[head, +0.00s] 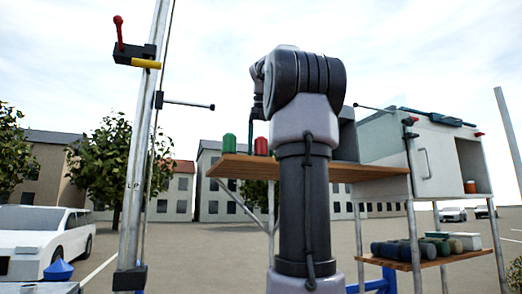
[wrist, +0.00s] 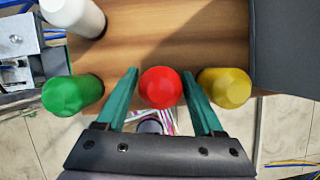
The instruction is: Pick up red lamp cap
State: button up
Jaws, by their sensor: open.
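The red lamp cap (wrist: 160,87) is a rounded red piece near the edge of a wooden shelf, seen from above in the wrist view. In the head view the red cap (head: 261,146) stands upright on the shelf, partly beside my arm. My gripper (wrist: 163,78) is open, with one green finger on each side of the red cap. Gaps show between the cap and both fingers. In the head view the fingers are mostly hidden behind my arm.
A green cap (wrist: 72,94) stands just left of the left finger, and a yellow cap (wrist: 224,87) close to the right finger. A white cap (wrist: 75,15) is farther back left. A dark box side (wrist: 285,45) bounds the right. The wooden shelf (wrist: 165,35) is bare behind the red cap.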

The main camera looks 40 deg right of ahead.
grip_shut()
